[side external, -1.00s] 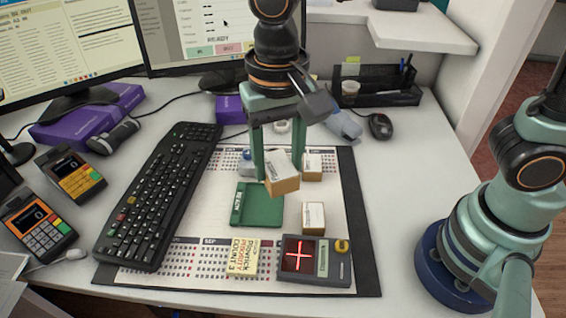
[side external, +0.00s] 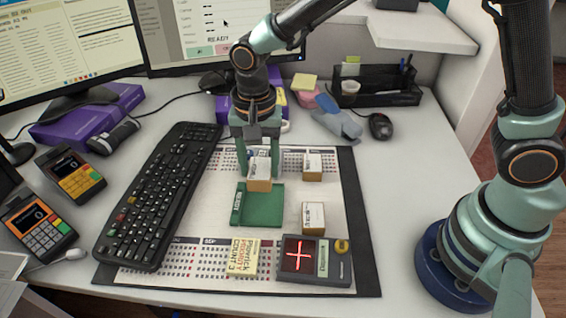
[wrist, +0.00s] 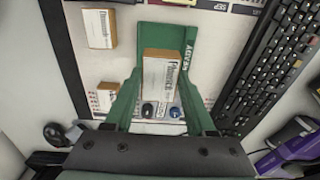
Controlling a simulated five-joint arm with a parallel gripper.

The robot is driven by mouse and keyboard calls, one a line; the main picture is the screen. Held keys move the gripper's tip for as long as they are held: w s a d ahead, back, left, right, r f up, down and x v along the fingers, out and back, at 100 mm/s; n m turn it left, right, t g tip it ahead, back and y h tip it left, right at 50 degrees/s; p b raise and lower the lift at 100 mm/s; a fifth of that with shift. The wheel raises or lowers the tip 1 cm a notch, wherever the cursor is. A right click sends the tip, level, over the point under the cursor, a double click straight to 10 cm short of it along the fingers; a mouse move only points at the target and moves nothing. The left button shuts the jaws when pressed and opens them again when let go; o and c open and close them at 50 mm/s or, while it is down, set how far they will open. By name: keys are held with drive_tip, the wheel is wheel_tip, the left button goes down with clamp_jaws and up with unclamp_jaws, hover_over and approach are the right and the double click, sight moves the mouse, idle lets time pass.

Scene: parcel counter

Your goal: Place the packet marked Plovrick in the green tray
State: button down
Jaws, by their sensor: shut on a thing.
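My gripper (side external: 258,168) is shut on a small cardboard packet (side external: 260,178) with a white label. The packet is above the far edge of the green tray (side external: 263,210); the gap between them is hard to judge. In the wrist view the held packet (wrist: 162,82) sits between the green fingers, its printed name too blurred to read surely, with the tray (wrist: 155,37) behind it. Two similar packets lie right of the tray, a farther one (side external: 313,167) and a nearer one (side external: 313,217); their labels are unreadable. A yellow card (side external: 243,256) reads Plovrick, priority, count 3.
A device with a lit red cross (side external: 299,256) stands at the mat's front. A keyboard (side external: 160,190) lies left of the tray. A mouse (side external: 381,126) and black desk organiser (side external: 377,88) are at the back right. The tray's visible floor is bare.

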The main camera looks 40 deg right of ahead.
drive_tip(key=shift+f, duration=3.9)
drive_tip(key=shift+f, duration=0.1)
drive_tip(key=shift+c, duration=1.2)
unclamp_jaws()
